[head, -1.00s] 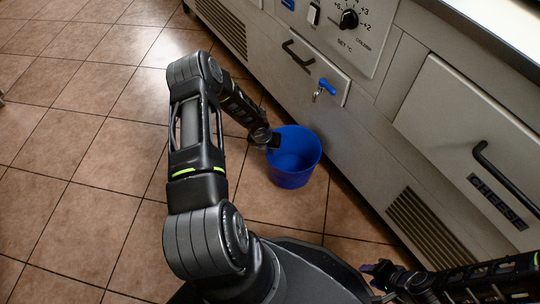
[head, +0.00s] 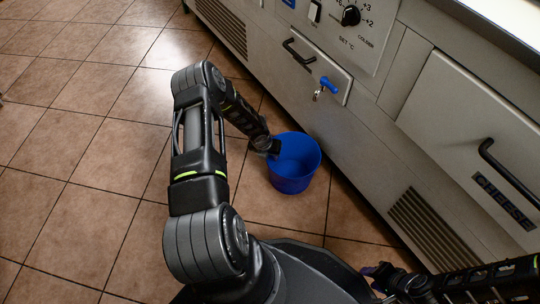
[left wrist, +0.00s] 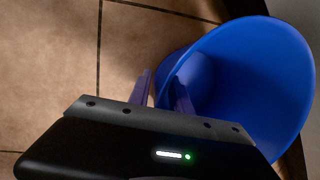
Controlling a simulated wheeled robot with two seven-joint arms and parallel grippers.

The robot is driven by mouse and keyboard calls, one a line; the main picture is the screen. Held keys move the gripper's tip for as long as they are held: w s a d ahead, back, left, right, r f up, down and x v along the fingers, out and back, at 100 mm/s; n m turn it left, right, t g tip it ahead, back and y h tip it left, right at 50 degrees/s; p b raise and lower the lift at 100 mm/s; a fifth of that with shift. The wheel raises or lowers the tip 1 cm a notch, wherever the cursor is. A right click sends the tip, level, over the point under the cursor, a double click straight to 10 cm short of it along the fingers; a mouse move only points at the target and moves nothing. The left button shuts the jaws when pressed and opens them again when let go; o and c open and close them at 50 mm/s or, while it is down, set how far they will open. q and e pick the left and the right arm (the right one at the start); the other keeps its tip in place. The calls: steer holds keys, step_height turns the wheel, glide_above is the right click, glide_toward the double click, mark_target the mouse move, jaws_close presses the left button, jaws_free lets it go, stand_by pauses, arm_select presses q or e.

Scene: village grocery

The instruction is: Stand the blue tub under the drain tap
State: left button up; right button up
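The blue tub (head: 296,174) stands upright on the tiled floor in front of the cabinet, empty as far as I see. The drain tap (head: 325,87) with its blue handle sticks out of the cabinet front, higher up than the tub. My left gripper (head: 274,147) is at the tub's left rim. In the left wrist view its two fingers (left wrist: 163,82) are apart, one outside and one inside the wall of the tub (left wrist: 262,75), with a gap showing between them. My right gripper (head: 376,274) is low at the right, far from the tub; its fingers are mostly hidden.
The cabinet front (head: 365,135) runs along the right, with a black handle (head: 299,52), a vent (head: 425,225) and a drawer marked CHEESE (head: 470,130). Open tiled floor (head: 75,140) lies to the left.

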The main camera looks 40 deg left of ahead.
arm_select(q)
steer(key=shift+r, duration=0.25)
steer(key=p+v, duration=0.5)
steer(key=v, duration=0.6)
steer(key=shift+r, duration=0.35)
steer(key=shift+s, duration=0.1)
steer(key=s+d+r+n+h, duration=0.1)
steer(key=s+d+n+h, duration=0.1)
steer(key=d+n, duration=0.7)
steer(key=s+d+n+h, duration=0.15)
steer(key=d+n, duration=0.35)
steer(key=d, duration=0.8)
steer(key=s+d+r+n+g, duration=0.1)
steer(key=s+d+r+n, duration=0.2)
steer(key=s+d+n, duration=0.8)
steer(key=s+n, duration=0.1)
steer(key=n, duration=0.7)
steer(key=shift+s+d+g, duration=0.25)
steer(key=shift+d+g, duration=0.05)
steer(key=shift+g, duration=0.1)
